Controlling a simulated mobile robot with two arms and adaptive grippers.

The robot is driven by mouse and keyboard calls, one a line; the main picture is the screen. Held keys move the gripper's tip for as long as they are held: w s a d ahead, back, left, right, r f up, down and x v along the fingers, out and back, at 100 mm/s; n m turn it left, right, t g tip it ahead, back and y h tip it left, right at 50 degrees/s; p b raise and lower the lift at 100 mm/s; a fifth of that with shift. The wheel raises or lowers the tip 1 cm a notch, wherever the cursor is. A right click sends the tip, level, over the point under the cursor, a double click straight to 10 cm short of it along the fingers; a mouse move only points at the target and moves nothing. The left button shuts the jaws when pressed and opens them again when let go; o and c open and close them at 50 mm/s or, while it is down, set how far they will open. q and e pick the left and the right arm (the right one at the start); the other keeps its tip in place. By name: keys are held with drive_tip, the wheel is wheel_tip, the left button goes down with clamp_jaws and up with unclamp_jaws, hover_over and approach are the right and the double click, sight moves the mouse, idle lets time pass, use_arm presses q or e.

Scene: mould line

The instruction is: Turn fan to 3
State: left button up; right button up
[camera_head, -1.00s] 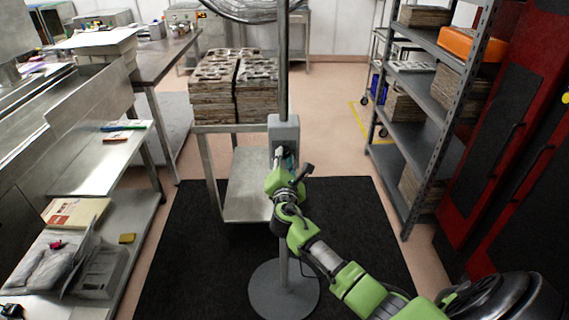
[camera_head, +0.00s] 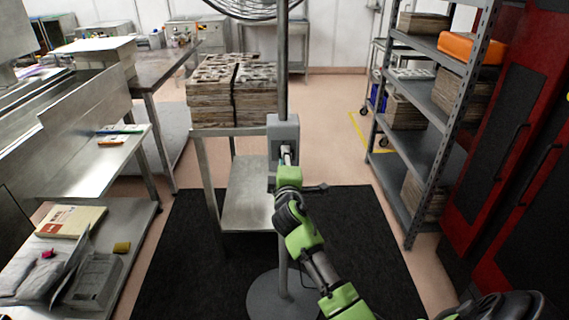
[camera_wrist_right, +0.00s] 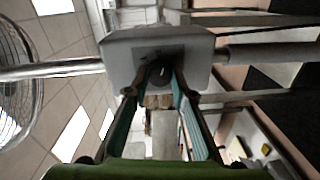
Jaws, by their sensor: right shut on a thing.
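The pedestal fan has a wire cage (camera_head: 250,8) at the top of the head view, a grey pole (camera_head: 283,70), a grey control box (camera_head: 284,136) and a round base (camera_head: 284,297). In the right wrist view, the control box (camera_wrist_right: 158,50) faces me with a dark round knob (camera_wrist_right: 160,72). My right gripper (camera_head: 287,158) is at the front of the box. In the right wrist view, its fingers (camera_wrist_right: 160,80) are closed around the knob, one on each side. The knob's markings cannot be read. My left gripper is not in view.
A metal cart (camera_head: 205,165) with stacked moulds (camera_head: 235,92) stands behind the fan. A shelf rack (camera_head: 440,125) and red cabinets (camera_head: 510,150) are at the right. Metal worktables (camera_head: 95,165) line the left. A black mat (camera_head: 340,220) lies under the fan.

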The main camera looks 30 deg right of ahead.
drive_tip(key=m+b, duration=0.1)
drive_tip(key=m, duration=0.3)
drive_tip(key=shift+f+m+b, duration=0.1)
drive_tip(key=shift+m+b, duration=0.3)
idle(0.4)
drive_tip(key=o, duration=1.1)
drive_tip(key=v, duration=1.2)
drive_tip(key=shift+d, duration=0.15)
